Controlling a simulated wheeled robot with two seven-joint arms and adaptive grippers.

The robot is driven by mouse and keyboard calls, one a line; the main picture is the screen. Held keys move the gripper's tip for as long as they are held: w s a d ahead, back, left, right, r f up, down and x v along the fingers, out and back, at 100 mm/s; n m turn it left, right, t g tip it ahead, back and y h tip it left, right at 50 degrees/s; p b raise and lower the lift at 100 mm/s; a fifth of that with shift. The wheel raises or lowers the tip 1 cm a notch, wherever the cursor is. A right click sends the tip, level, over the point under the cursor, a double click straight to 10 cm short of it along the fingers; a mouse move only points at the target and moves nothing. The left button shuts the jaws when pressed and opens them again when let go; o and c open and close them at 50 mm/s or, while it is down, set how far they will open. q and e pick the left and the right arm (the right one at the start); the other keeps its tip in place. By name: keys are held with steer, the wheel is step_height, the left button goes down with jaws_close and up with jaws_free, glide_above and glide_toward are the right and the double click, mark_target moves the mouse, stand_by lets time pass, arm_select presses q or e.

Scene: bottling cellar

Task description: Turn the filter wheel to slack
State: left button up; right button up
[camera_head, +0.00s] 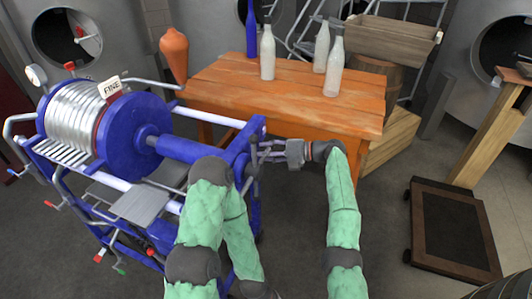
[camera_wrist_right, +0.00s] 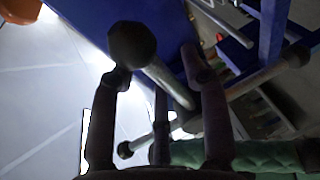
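The filter wheel (camera_head: 253,166) is a grey spoked handwheel on the right end of the blue filter press. In the right wrist view a spoke with a round knob (camera_wrist_right: 130,45) runs down to the right, between and beyond my fingers. My right gripper (camera_head: 268,152) is at the wheel from the right; its fingers (camera_wrist_right: 157,75) stand apart, open around the spoke's line. I cannot tell whether they touch it. My left arm bends in front of the press; its gripper is out of view. The silver plate pack (camera_head: 75,120) carries a "FINE" sign (camera_head: 110,87).
An orange wooden table (camera_head: 290,95) with several bottles stands behind the wheel. A wooden crate (camera_head: 393,140) is beside it. Open grey floor lies between my right arm and the dolly.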

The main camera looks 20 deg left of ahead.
steer(key=v, duration=1.2)
